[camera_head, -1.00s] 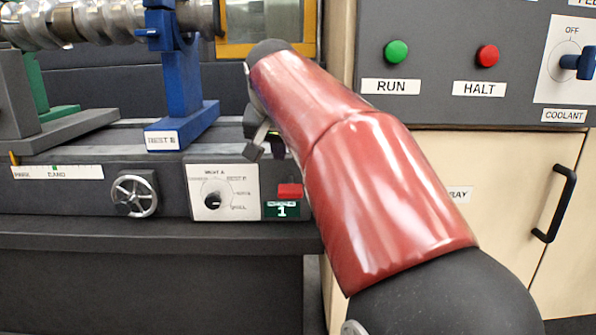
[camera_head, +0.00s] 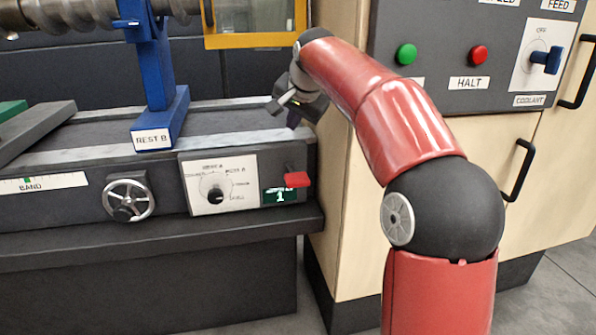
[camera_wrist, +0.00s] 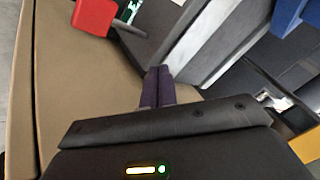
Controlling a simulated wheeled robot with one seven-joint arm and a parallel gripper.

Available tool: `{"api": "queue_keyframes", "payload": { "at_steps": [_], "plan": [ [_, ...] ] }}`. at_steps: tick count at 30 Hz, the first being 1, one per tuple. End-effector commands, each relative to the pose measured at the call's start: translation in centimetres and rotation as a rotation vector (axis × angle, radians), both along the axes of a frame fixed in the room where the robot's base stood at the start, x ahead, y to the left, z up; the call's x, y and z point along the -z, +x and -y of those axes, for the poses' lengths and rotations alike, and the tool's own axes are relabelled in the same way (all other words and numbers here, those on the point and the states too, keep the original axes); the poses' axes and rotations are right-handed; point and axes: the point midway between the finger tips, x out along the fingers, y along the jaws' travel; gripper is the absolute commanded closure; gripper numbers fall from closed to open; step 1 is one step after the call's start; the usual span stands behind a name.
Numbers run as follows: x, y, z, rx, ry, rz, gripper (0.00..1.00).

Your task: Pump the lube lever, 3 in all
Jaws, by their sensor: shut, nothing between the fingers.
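The lube lever is a small red handle (camera_head: 297,180) at the right end of the machine's front, beside a green counter (camera_head: 280,196) that reads 1. The lever also shows as a red block in the wrist view (camera_wrist: 93,17), at the top left. My gripper (camera_head: 293,122) is above the lever and apart from it, over the right end of the bed. In the wrist view its two dark fingers (camera_wrist: 158,85) are together with nothing between them.
A dial panel (camera_head: 218,185) and a handwheel (camera_head: 128,200) lie left of the counter. The blue rest labelled REST B (camera_head: 160,110) stands on the bed. A beige cabinet (camera_head: 345,210) with a grey control panel (camera_head: 440,45) stands close on the right.

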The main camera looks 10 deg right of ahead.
Motion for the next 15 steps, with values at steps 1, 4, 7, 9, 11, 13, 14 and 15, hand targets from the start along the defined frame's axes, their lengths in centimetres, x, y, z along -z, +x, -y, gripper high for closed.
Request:
{"api": "queue_keyframes", "payload": {
  "at_steps": [1, 4, 7, 9, 11, 13, 14, 15],
  "plan": [
    [0.0, 0.0, 0.0, 0.000, 0.000, 0.000, 1.00],
    [0.3, -0.1, 0.0, 0.001, -0.001, 0.000, 1.00],
    [0.8, -0.1, 0.1, 0.001, -0.001, 0.000, 1.00],
    [1.4, -0.2, 0.1, 0.001, -0.002, 0.001, 1.00],
    [2.1, -0.3, 0.1, 0.002, -0.002, 0.000, 1.00],
    [3.1, -0.4, 0.1, 0.001, -0.002, 0.001, 1.00],
    [3.5, -0.5, 0.1, 0.000, -0.002, 0.002, 1.00],
    [4.0, -0.5, 0.1, 0.000, -0.002, 0.002, 1.00]
  ]
}}
